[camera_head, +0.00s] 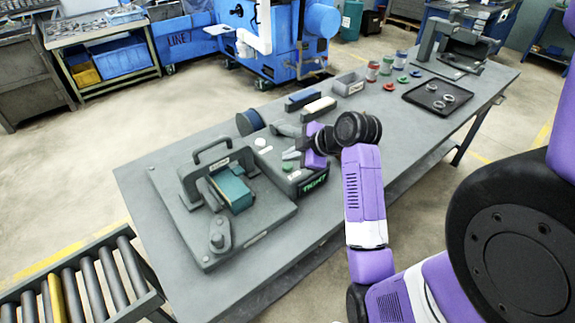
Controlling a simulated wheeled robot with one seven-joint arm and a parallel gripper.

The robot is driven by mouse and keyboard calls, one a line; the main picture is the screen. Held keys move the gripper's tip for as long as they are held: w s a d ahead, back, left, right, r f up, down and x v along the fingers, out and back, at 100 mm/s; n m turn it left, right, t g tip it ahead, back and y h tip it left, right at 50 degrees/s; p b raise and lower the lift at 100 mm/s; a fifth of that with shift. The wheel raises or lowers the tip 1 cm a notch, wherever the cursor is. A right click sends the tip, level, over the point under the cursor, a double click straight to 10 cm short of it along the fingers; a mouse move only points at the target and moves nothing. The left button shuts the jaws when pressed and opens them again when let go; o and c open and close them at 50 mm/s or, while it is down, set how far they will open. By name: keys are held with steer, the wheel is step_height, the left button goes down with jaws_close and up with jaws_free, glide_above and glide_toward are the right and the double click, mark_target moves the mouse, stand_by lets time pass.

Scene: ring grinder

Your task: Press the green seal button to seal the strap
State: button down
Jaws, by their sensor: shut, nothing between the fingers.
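A dark control box (278,176) stands on the table beside the strapping machine, with a lit green "TIGHT" display on its front. The green seal button (287,167) is small and shows on the box's top, close to my fingertips. My gripper (291,156) is shut and empty, reaching in from the right low over the box. I cannot tell whether it touches the button. The grey strapping machine (275,212) has an arch over a teal box (233,190). The strap itself is hard to make out.
A pale round button (260,142) is also on the control box. A dark reel (249,122) stands behind it. Bins, cans and a black tray (418,96) with rings are farther right on the table. A roller conveyor (92,284) is at lower left.

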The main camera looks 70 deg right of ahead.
mark_target(290, 167)
steer(key=shift+f, duration=0.15)
steer(key=shift+f, duration=0.3)
steer(key=shift+f+b, duration=0.45)
steer(key=shift+f, duration=0.1)
stand_by(0.8)
steer(key=shift+r, duration=0.1)
stand_by(0.5)
steer(key=shift+r+p, duration=0.9)
steer(key=shift+p, duration=0.1)
steer(key=shift+r, duration=0.1)
step_height(290, 167, up, 5)
steer(key=p, duration=0.4)
steer(key=shift+p, duration=0.35)
stand_by(0.4)
